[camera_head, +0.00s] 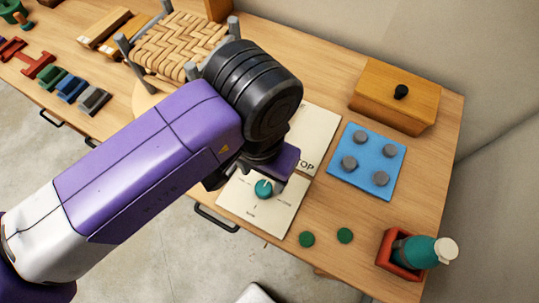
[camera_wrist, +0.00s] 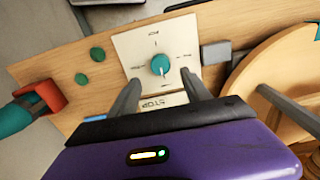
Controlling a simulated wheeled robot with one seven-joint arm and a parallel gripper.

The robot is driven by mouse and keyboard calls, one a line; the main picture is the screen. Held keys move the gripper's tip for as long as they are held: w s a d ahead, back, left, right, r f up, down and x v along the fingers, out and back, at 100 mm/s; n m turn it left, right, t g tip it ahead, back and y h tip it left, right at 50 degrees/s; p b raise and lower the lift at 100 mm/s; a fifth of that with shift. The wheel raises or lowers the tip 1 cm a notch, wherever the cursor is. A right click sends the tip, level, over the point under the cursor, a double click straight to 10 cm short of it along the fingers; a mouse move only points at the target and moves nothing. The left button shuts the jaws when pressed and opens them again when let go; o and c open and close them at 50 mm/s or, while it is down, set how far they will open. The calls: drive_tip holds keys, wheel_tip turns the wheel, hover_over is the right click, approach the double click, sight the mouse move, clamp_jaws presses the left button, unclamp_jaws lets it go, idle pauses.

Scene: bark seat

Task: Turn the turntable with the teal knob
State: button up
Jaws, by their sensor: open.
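The teal knob (camera_head: 263,188) sits on a cream dial card (camera_head: 283,211) with small printed marks. It also shows in the wrist view (camera_wrist: 160,64), with a pale pointer line on its top. The round wooden turntable (camera_wrist: 262,70) is at the right of the wrist view. In the head view a woven seat with grey legs (camera_head: 170,45) stands over it and my arm covers most of it. My gripper (camera_wrist: 160,78) is open, its two grey fingers apart on either side of the knob in the picture. I cannot tell whether they touch it. The head view mostly hides the fingers.
A card marked STOP (camera_head: 318,125) lies behind the dial card. A blue board with grey pegs (camera_head: 355,182), a wooden box with a black knob (camera_head: 385,98), green discs (camera_head: 345,235) and a red holder with a teal bottle (camera_head: 425,252) stand to the right.

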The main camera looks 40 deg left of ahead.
sight(262, 190)
drive_tip(key=shift+s+f, duration=0.1)
drive_tip(key=shift+s, duration=0.2)
drive_tip(key=shift+f, duration=3.8)
clamp_jaws()
